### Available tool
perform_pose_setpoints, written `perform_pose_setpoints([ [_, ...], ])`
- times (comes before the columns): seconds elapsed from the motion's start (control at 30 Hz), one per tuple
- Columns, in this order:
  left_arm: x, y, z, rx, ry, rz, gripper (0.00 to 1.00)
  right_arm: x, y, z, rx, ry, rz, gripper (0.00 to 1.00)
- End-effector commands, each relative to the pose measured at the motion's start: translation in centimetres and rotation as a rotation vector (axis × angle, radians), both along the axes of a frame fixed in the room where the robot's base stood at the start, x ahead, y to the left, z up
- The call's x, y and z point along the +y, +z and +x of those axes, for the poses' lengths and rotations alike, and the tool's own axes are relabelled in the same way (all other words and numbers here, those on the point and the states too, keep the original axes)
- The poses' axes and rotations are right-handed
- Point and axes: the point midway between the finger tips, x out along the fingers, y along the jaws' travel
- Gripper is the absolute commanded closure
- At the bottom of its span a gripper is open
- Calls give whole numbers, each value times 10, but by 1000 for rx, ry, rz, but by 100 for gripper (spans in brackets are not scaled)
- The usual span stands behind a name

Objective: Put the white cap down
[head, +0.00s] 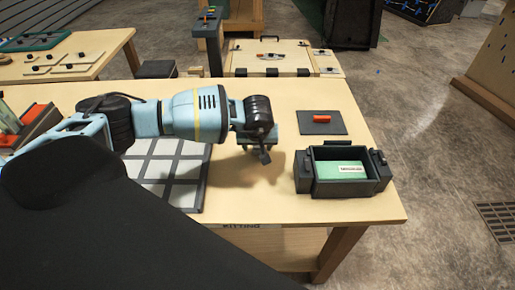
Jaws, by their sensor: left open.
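My left arm comes in from the left, and my left gripper (264,153) points down over the bare wood of the workbench (260,195). It is open and stands between a white grid panel (186,168) and a dark open box (345,188). I cannot make out a white cap; one could be hidden behind the gripper or arm. I see nothing clearly held between the fingers. My right gripper is not in view.
The dark box holds a green board with a white label (351,169). An orange piece (322,118) lies on a dark mat (337,129) behind it. Red-and-dark items (38,122) sit at the far left. The bench front between panel and box is clear.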

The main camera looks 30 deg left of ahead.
Motion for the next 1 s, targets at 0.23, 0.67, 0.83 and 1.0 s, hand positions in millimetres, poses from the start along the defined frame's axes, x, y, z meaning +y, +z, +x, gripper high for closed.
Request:
perform_pose_setpoints([
  [0.23,0,1,0,-1,0,0,56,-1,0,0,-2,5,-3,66],
  [0.67,0,1,0,-1,0,0,97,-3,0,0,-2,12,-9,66],
  [0.83,0,3,0,-2,0,0,97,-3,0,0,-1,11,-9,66],
  [1.0,0,15,0,-3,0,-1,97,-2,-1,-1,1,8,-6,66],
])
